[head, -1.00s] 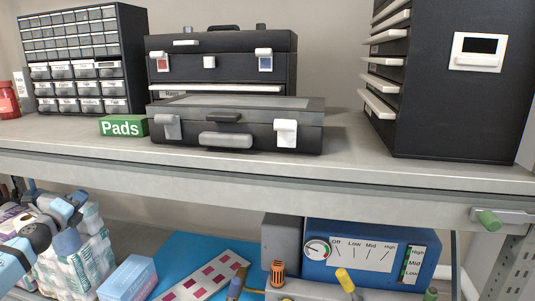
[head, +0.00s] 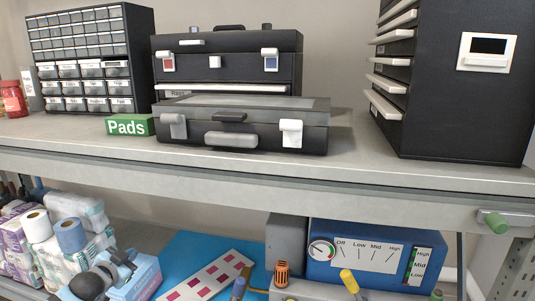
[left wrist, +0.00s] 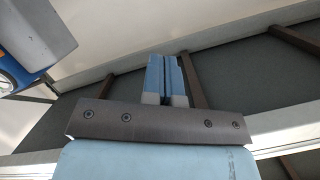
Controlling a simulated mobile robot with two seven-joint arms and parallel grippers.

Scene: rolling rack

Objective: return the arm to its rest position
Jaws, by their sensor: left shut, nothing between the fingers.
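My left gripper (left wrist: 166,80) shows in the left wrist view. Its two light-blue fingers lie side by side, closed, with nothing between them. The fingertips are hard to make out there. My right gripper is in neither view.
The upper shelf (head: 300,172) holds a black toolbox (head: 225,60), a flat black case (head: 250,122), a green Pads box (head: 130,126) and drawer cabinets. Below are paper rolls (head: 70,236), a blue meter unit (head: 340,273) and screwdrivers. Free air lies before the shelf.

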